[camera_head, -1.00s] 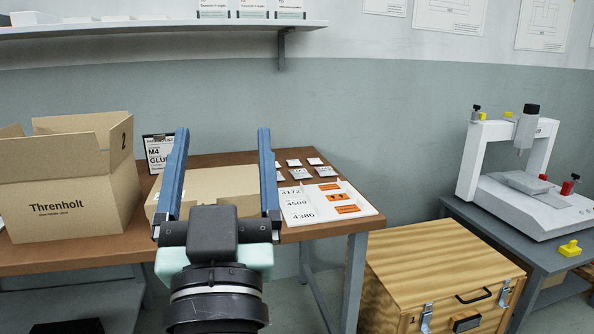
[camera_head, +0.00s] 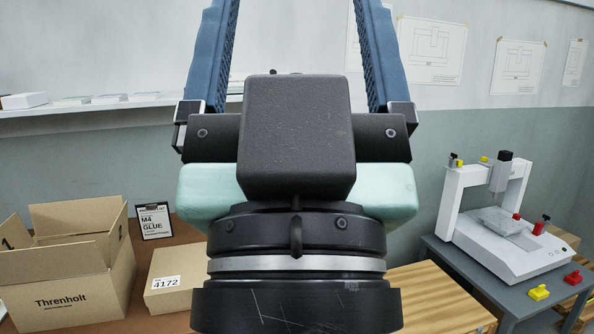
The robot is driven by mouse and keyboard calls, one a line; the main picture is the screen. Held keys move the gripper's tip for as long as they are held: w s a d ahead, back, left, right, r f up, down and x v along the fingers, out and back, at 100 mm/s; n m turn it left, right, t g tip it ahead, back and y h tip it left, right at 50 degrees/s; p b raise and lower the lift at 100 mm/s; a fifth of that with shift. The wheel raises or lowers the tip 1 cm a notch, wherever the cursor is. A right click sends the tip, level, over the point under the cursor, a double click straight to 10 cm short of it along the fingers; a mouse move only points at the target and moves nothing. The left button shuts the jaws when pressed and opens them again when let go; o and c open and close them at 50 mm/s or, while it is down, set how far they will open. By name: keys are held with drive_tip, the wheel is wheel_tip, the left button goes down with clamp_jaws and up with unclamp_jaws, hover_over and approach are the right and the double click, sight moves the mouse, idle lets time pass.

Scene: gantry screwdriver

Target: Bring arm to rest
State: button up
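My gripper (camera_head: 296,60) fills the middle of the view, close to the camera. Its two blue fingers point up and stand wide apart, with their tips cut off by the top edge. Nothing shows between the fingers except the wall and shelf behind. The gripper is raised in front of the table and hides much of it.
An open Threnholt carton (camera_head: 70,285), a smaller box labelled 4172 (camera_head: 178,285) and an M4 GLUE sign (camera_head: 154,221) stand on the brown table. A wooden crate (camera_head: 440,300) is at lower right. A white gantry machine (camera_head: 510,240) stands on a grey bench (camera_head: 440,250).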

wheel_tip(320, 180, up, 16)
drive_tip(key=p, duration=1.3)
drive_tip(key=shift+f, duration=0.15)
